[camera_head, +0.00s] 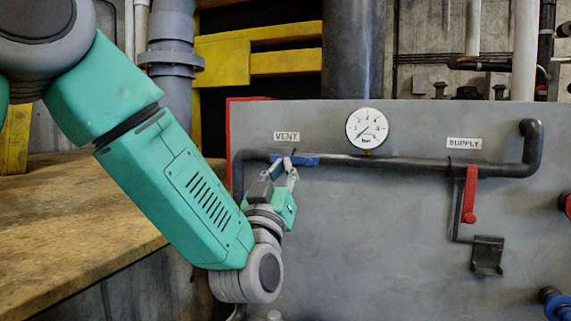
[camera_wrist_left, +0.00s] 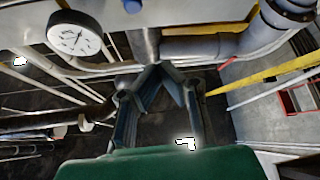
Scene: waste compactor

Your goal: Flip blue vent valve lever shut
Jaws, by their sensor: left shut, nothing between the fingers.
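The blue vent lever (camera_head: 306,160) lies level along the dark pipe, just under the VENT label (camera_head: 287,136). My left gripper (camera_head: 289,170) is right at the lever, its fingers pointing up at the lever's underside. I cannot tell whether they touch it. In the left wrist view my gripper (camera_wrist_left: 158,70) has its fingertips together and nothing between them. A small blue part (camera_wrist_left: 133,6) shows at the top edge there; I cannot tell whether it is the lever.
A round gauge (camera_head: 367,128) stands above the pipe (camera_head: 400,164), right of the lever. The red supply lever (camera_head: 470,195) hangs down further right, above a dark bracket (camera_head: 487,255). A brown worktop (camera_head: 70,220) is at left.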

